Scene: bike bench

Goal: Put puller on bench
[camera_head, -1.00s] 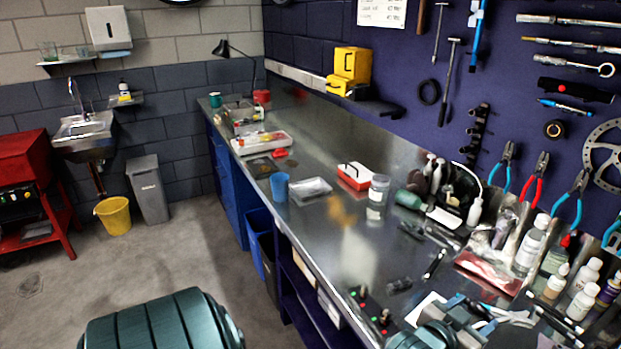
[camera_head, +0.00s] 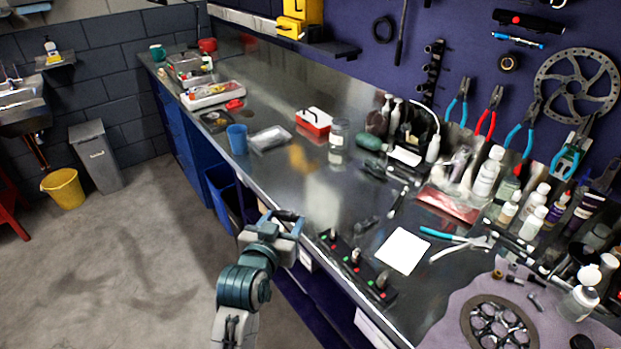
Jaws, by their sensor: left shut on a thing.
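My left gripper (camera_head: 291,226) is shut on a small dark thing (camera_head: 285,215), which I take to be the puller. Only a short part of it shows at the fingertips, and the rest is hidden by the gripper. The gripper is at the front edge of the bench, by the left end of a dark strip with knobs. The steel bench (camera_head: 275,185) runs from the back left to the front right. I cannot tell whether the held thing touches it. My right gripper is out of view.
The dark knobbed strip (camera_head: 355,266), a white square (camera_head: 402,250) and blue-handled pliers (camera_head: 456,241) lie near the gripper. A blue cup (camera_head: 237,139) and a red box (camera_head: 314,120) stand further back. Bottles (camera_head: 487,172) line the right. The bench's middle has bare steel.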

